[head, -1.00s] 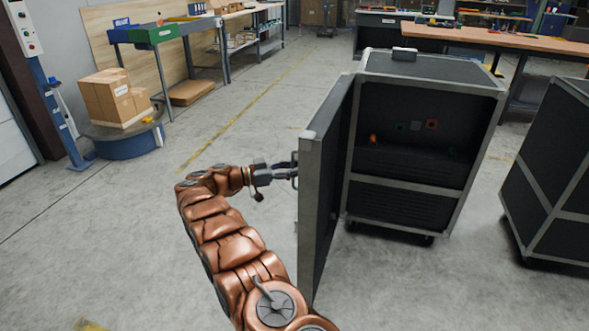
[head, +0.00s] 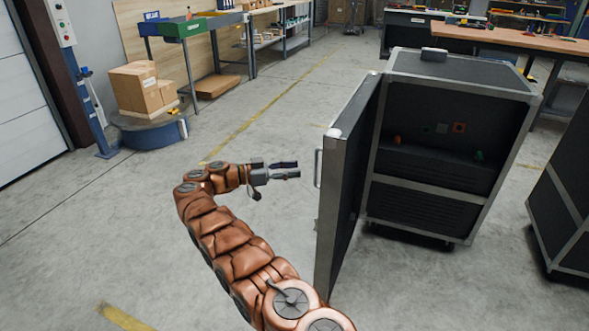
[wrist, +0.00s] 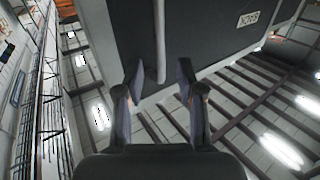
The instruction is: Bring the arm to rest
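My copper-coloured arm reaches forward in the head view, and my gripper (head: 297,169) is at its end, to the left of the case door (head: 346,185). The two fingers are apart with nothing between them. A gap separates them from the pale door handle (head: 318,168). In the wrist view, my gripper (wrist: 157,80) shows its two fingers spread, with the handle bar (wrist: 160,40) beyond them on the dark door panel (wrist: 205,30). The black case (head: 445,150) stands with its door swung open, and small coloured items show inside.
A second dark case (head: 565,190) stands at the right. Cardboard boxes (head: 140,88) sit on a round blue base (head: 150,132) at the left. A workbench (head: 510,38) is at the back right. The floor left of my arm is clear.

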